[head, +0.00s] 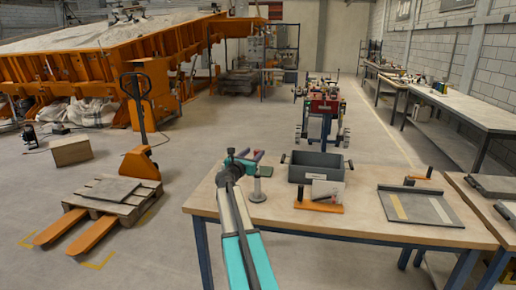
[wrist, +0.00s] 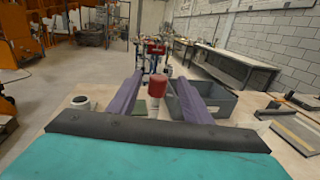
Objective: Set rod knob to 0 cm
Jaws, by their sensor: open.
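A red knob (wrist: 158,86) on a pale stem shows between my fingers in the wrist view, apart from both as far as I can see. I take it for the rod knob; no scale is readable. My gripper (head: 243,160) is open over the left part of the wooden table (head: 375,225) in the head view. Its two purple fingers (wrist: 158,95) are spread in the wrist view. A small post on a round dark base (head: 257,194) stands just right of my arm; I cannot tell whether it carries the red knob.
A grey bin (head: 317,168) stands right of my gripper, with an orange-based card holder (head: 320,198) before it. A flat grey tray (head: 419,209) lies farther right. A green item (head: 258,155) lies close behind my gripper. A pallet truck (head: 140,160) stands left.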

